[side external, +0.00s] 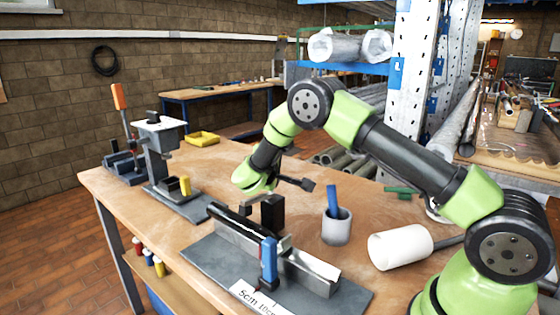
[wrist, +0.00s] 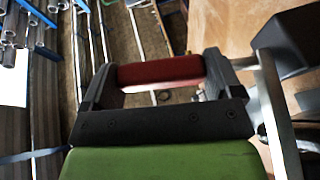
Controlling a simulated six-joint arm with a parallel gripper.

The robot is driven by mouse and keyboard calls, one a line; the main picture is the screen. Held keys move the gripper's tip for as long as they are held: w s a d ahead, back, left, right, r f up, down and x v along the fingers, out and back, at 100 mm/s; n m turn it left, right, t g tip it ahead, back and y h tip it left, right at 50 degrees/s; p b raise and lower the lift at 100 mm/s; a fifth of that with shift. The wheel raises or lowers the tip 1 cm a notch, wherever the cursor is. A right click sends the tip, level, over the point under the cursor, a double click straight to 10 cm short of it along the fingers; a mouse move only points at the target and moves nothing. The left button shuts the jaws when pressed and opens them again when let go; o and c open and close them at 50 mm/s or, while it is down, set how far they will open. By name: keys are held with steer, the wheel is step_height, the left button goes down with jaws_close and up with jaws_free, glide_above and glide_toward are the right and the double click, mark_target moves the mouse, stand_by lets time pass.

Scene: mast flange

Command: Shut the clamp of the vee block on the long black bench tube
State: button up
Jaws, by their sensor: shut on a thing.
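The steel vee block (side external: 318,276) stands on a dark plate at the front of the bench. The long black bench tube (side external: 230,216) lies along its left part. The clamp (side external: 268,262) shows a blue upright part at the block's near side. The grip is hidden in the side view, and I cannot tell how far the clamp is closed.
A grey cup with a blue item (side external: 336,228) and a white cylinder (side external: 400,246) stand and lie right of the block. A press-like stand (side external: 160,150) is at the left, with a yellow tray (side external: 202,137) behind it. The bench between is mostly clear.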

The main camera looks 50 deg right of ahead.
steer(key=shift+s+a+n+t+h, duration=0.1)
steer(key=shift+a+n+t+h, duration=0.2)
steer(key=shift+a+h, duration=0.55)
steer(key=o, duration=1.1)
steer(key=v, duration=1)
